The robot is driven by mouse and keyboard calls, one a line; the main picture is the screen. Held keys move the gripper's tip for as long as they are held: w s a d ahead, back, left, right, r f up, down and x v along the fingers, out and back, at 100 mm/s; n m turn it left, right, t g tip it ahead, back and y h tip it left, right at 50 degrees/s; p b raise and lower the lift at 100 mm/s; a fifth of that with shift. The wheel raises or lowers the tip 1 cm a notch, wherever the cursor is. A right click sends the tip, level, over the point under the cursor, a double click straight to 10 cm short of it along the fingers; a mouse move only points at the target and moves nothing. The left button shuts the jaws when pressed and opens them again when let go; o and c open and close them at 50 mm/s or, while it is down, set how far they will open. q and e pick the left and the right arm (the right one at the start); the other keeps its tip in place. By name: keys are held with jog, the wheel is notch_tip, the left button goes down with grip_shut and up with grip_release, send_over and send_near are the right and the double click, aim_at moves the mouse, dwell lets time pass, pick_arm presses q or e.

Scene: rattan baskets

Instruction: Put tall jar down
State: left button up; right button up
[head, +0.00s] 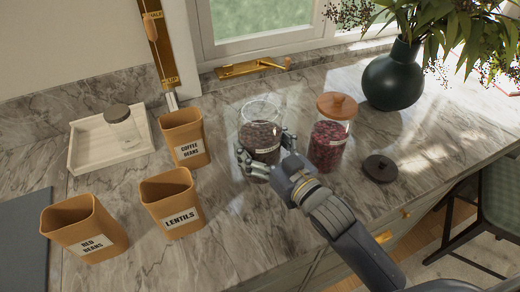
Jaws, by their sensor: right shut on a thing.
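A tall glass jar (262,116) without a lid, partly filled with dark brown beans, stands upright at the middle of the marble counter. My right gripper (262,158) is shut around its lower part, one finger on each side. Whether the jar's base touches the counter is hard to tell, as the gripper hides part of it. A second jar (328,138) with dark red beans and a wooden lid stands just to the right, apart from the held jar. My left gripper is out of view.
Orange containers labelled coffee beans (186,130), lentils (164,190) and red beans (80,218) stand to the left. A white tray (82,150) holds a small lidded jar (121,128). A dark lid (380,168) lies right; a green vase (391,80) stands behind.

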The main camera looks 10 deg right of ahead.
jog(key=shift+f, duration=1.6)
jog(key=o, duration=1.5)
jog(key=shift+f, duration=0.3)
jog(key=o, duration=0.4)
jog(key=shift+s, duration=0.1)
jog(key=shift+r, duration=0.1)
jog(key=shift+b+v, duration=1.15)
jog(key=shift+v, duration=4.8)
